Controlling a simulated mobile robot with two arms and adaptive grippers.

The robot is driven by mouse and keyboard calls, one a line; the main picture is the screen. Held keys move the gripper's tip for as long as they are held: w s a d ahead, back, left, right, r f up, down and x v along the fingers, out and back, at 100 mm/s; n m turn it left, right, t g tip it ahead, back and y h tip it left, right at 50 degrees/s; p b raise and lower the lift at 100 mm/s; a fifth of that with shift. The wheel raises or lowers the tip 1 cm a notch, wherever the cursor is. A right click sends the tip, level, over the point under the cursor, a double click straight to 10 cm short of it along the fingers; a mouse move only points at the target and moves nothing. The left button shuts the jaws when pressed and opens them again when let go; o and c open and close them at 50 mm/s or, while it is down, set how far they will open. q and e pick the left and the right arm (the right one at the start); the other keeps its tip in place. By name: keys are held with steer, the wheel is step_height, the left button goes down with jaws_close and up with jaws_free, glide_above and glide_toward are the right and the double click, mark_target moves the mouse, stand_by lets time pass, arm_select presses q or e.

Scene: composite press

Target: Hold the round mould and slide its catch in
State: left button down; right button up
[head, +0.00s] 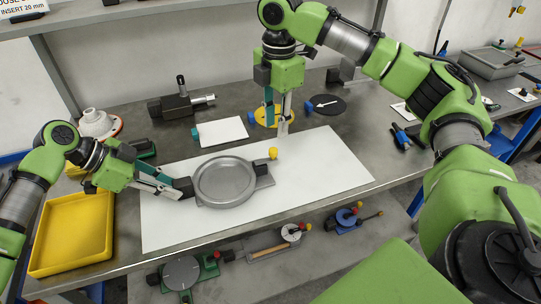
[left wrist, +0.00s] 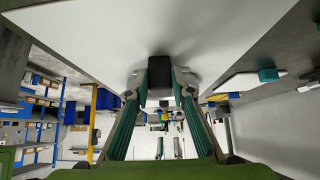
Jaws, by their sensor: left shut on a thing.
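The round mould (head: 225,181) is a grey metal dish with a raised rim, lying on the white mat. My left gripper (head: 183,188) is shut on the dark lug at the mould's left edge. In the left wrist view, a dark block (left wrist: 158,119) sits between its fingertips. My right gripper (head: 278,125) points down behind the catch, above the mat's back edge. Its fingers look apart with nothing between them, and it does not touch the knob.
A yellow tray (head: 72,238) stands at the left. Several tools lie on the lower shelf.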

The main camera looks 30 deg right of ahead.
mark_target(274, 150)
steer(key=shift+s+a+f, duration=0.15)
steer(key=shift+a+f, duration=0.05)
steer(key=shift+a, duration=0.2)
steer(key=shift+a+f, duration=0.1)
steer(key=shift+f, duration=3.4)
jaws_close()
